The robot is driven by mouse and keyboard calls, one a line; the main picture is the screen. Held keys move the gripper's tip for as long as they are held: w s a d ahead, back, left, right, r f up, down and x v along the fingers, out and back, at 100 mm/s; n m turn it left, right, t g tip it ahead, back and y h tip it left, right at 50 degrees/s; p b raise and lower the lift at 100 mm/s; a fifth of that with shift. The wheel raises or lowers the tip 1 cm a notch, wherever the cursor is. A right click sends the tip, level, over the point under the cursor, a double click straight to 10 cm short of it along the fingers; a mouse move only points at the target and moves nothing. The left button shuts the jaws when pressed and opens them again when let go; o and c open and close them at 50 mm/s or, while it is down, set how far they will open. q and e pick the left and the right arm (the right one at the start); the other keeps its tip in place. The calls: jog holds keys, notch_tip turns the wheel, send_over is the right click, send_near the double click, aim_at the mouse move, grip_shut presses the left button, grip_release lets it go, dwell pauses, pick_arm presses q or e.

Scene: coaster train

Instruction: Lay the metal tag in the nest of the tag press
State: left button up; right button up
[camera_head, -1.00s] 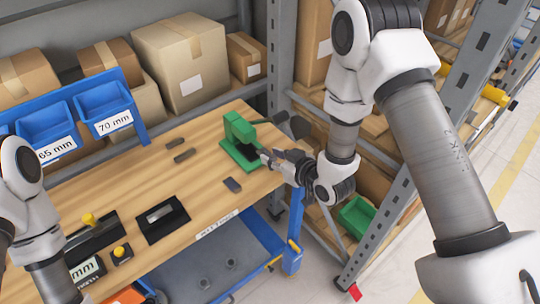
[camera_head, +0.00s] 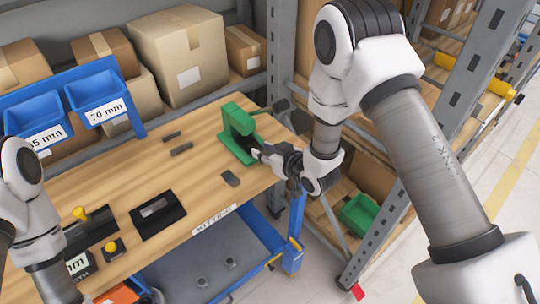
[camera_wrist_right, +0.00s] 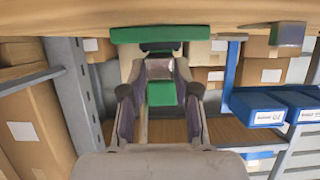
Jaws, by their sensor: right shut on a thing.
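The green tag press (camera_head: 232,120) stands at the right end of the wooden bench. My right gripper (camera_head: 256,153) is at the press's right front side, its fingertips close to the dark base area. In the right wrist view, the two fingers (camera_wrist_right: 160,80) are shut on a small, flat metal tag (camera_wrist_right: 160,68), with green press parts (camera_wrist_right: 160,93) seen behind and below it. The nest is hidden by the gripper, and I cannot tell whether the tag touches it. My left arm shows at the left edge, but its gripper is out of view.
A black fixture (camera_head: 158,215) lies nearer the front. Blue bins (camera_head: 95,90) stand at the back left. A grey shelf post (camera_head: 282,60) rises behind the press.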

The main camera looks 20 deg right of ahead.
aim_at(254, 142)
jog(key=shift+w+a+f+b, duration=0.15)
jog(key=shift+w+a, duration=0.3)
jog(key=shift+w, duration=0.65)
jog(key=shift+w+a+r+b, duration=0.1)
jog(key=shift+w+a+b, duration=0.25)
jog(key=shift+w, duration=0.75)
jog(key=o, duration=1.1)
